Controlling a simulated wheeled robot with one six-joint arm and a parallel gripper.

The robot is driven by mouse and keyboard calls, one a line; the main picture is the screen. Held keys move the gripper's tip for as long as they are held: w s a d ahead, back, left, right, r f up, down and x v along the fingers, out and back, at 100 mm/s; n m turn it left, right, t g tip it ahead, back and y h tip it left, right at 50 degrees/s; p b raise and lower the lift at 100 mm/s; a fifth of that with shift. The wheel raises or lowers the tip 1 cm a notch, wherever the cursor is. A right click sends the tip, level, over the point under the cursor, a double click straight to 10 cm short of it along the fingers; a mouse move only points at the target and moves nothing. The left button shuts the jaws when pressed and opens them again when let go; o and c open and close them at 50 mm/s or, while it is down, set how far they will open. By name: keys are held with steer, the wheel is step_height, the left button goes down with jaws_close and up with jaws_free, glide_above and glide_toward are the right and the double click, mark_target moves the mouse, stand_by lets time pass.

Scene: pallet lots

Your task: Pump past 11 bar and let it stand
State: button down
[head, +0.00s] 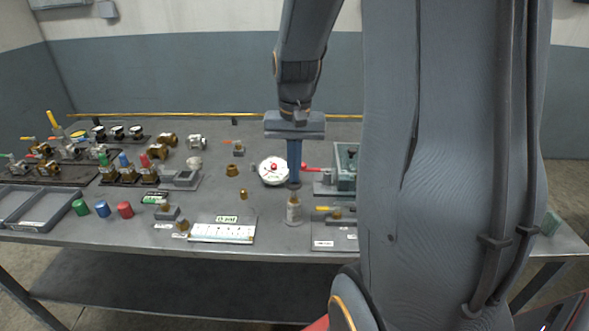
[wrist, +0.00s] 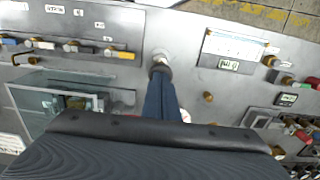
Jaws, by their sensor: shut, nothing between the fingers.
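My gripper (head: 294,185) points straight down over the middle of the bench, its blue fingers closed together with nothing held. In the wrist view its fingertips (wrist: 160,72) are just above or at a small upright brown-and-grey fitting (head: 293,210); I cannot tell whether they touch. A round white dial with a red centre (head: 273,170) lies just left of the fingers, partly hidden by them; its reading is too small to make out. A red handle (head: 312,168) sticks out leftward from a grey-green box (head: 345,165), whose right side is hidden by my arm. The box shows glassy walls in the wrist view (wrist: 40,105).
A white card (head: 222,232) with a green label lies front centre. Valves and brass fittings (head: 120,172) crowd the left, with green, blue and red caps (head: 102,208) and grey trays (head: 45,210). Coloured-handled parts sit on a grey plate (wrist: 80,48). The bench's front edge is close.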

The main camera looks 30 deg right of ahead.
step_height(320, 180, down, 3)
steer(key=shift+f+b, duration=0.1)
steer(key=shift+b, duration=0.45)
steer(key=shift+f, duration=0.25)
steer(key=shift+s, duration=0.1)
steer(key=shift+r+p, duration=0.45)
steer(key=shift+p, duration=0.1)
step_height(320, 180, up, 14)
steer(key=shift+f+p, duration=0.2)
steer(key=shift+p, duration=0.2)
